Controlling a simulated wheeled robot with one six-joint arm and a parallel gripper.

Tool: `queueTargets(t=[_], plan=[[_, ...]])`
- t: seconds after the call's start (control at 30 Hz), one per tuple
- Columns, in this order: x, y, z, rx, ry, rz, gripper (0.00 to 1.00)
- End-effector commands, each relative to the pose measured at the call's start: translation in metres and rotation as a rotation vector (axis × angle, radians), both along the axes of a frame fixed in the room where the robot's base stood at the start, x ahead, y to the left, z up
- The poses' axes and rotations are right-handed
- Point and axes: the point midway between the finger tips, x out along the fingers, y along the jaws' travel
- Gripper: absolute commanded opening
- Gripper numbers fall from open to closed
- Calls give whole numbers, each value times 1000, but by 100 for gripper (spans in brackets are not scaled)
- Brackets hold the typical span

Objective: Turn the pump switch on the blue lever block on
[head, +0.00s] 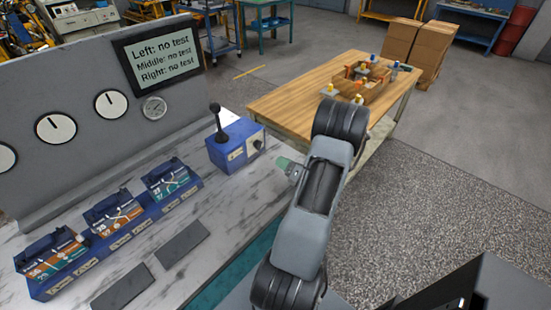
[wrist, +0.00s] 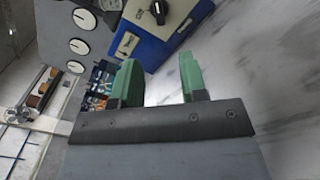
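The blue lever block (head: 237,146) stands on the marbled bench, with a black lever on top and a black rotary pump switch (head: 258,143) on its light front face. In the wrist view the blue lever block (wrist: 152,48) is at the top, with the switch (wrist: 158,10) near the top edge, beyond the fingers. My gripper (wrist: 157,80) has green fingers standing apart with nothing between them. In the head view my gripper (head: 284,164) is just right of and below the block, apart from it. I cannot tell the switch's setting.
Several blue-based units (head: 117,215) lie in a row on the bench, left of the block. Two dark plates (head: 183,243) lie in front. A panel with gauges and a screen (head: 157,52) stands behind. A wooden table (head: 290,102) with a parts tray is at the back right.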

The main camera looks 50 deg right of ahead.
Motion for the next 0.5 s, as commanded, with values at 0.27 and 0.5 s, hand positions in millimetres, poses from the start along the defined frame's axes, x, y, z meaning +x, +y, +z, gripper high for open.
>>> queueTargets(t=[0.27,0.5], plan=[[-16,0,0,-1,-1,1,39],[-16,0,0,-1,-1,1,39]])
